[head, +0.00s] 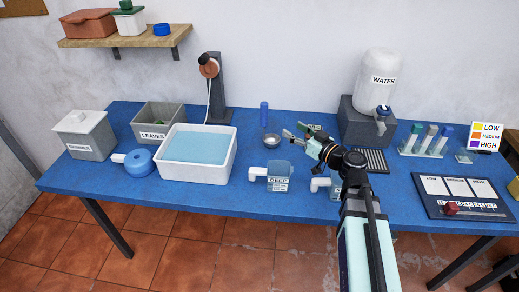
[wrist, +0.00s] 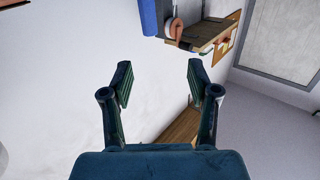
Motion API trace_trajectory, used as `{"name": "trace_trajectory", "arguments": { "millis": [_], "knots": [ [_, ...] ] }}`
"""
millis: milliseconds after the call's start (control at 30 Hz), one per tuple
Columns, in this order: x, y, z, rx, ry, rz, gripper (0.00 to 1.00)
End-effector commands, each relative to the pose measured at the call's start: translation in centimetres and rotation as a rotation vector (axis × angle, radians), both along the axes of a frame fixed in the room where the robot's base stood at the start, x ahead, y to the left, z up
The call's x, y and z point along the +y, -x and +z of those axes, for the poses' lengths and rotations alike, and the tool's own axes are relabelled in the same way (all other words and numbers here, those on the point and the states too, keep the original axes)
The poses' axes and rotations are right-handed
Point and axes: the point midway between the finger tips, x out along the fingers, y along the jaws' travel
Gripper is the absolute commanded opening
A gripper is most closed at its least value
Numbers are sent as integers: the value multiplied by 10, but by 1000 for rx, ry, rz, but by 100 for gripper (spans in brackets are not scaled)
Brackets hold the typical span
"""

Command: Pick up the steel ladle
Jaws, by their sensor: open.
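My gripper (head: 294,131) is raised above the middle of the blue table, with its fingers pointing left. In the wrist view my gripper (wrist: 160,72) is open, with nothing between the fingers. A small round steel bowl shape (head: 270,144) sits on the table just left of the fingertips and apart from them. It may be the steel ladle, but no handle can be made out. The wrist view shows mostly wall and no ladle.
A white basin of water (head: 197,175) and a blue round container (head: 139,164) stand left. A clear jug marked DEEP (head: 279,178) is in front of the bowl shape. A blue cylinder (head: 264,113) stands behind it. A water dispenser (head: 380,80) is right, on a grey block.

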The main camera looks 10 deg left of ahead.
Motion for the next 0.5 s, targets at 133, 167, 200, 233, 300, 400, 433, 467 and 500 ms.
{"name": "trace_trajectory", "arguments": {
  "millis": [133, 167, 200, 233, 300, 400, 433, 467, 500],
  "knots": [
    [-16, -8, -5, -45, 22, -51, 60],
    [-17, -9, -5, -49, 25, -56, 60],
    [-16, -11, -4, -53, 27, -59, 60],
    [-15, -13, -3, -54, 28, -61, 60],
    [-10, -20, -1, -55, 29, -60, 60],
    [2, -33, 0, -53, 29, -59, 60],
    [6, -37, 0, -53, 28, -58, 60],
    [11, -42, 0, -52, 28, -58, 60],
    [16, -48, 0, -52, 28, -59, 60]
  ]
}}
